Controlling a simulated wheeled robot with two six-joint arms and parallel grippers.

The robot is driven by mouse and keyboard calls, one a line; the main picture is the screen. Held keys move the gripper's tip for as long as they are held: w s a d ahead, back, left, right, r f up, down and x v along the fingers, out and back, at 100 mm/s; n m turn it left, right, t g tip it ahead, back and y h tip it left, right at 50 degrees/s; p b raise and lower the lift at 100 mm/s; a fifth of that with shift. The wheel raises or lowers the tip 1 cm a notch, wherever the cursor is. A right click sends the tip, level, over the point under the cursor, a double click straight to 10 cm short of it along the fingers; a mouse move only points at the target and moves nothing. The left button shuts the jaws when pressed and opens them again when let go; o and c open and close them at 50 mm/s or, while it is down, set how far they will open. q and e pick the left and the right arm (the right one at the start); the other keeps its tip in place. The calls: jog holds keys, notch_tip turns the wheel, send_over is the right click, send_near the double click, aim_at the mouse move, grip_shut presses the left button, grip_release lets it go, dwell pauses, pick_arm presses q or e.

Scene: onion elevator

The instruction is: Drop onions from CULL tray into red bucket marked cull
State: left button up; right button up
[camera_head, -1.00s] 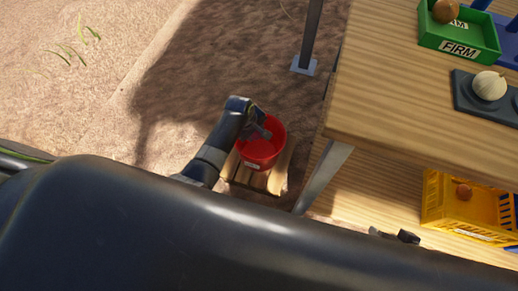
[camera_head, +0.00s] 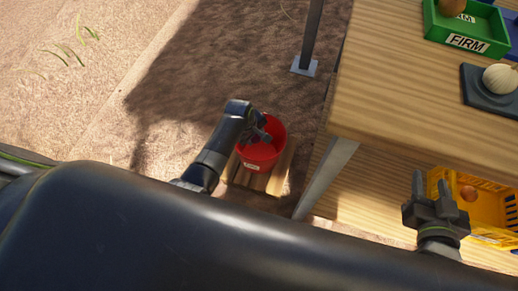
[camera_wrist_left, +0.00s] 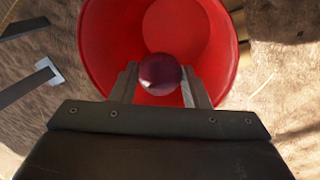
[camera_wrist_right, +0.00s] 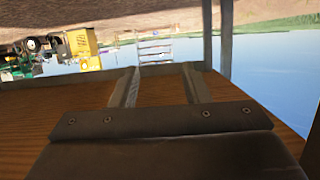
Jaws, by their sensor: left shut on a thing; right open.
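The red bucket (camera_head: 258,154) stands on a small wooden board on the ground, left of the table. My left gripper (camera_head: 262,128) is over the bucket's mouth. In the left wrist view it is shut on a dark purple-red onion (camera_wrist_left: 160,73), with the red bucket's inside (camera_wrist_left: 205,40) below and around it. My right gripper (camera_head: 433,190) is open and empty beside the table's near side; its fingers also show in the right wrist view (camera_wrist_right: 160,85) with nothing between them. No tray marked CULL is visible.
A yellow crate (camera_head: 485,205) with a brown onion is lower right. A metal post (camera_head: 308,35) stands behind.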

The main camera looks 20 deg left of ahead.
pick_arm(q)
jog(key=shift+f, duration=0.2)
pick_arm(e)
jog(key=shift+w+r+t, duration=0.2)
jog(key=shift+r+t, duration=0.15)
jog(key=shift+r, duration=0.25)
jog(key=shift+w+r+t, duration=0.15)
jog(key=shift+r+t, duration=0.2)
jog(key=shift+r, duration=0.2)
pick_arm(q)
jog(key=o, duration=1.1)
jog(key=shift+c, duration=0.2)
jog(key=shift+r, duration=0.1)
pick_arm(e)
jog(key=shift+f, duration=0.1)
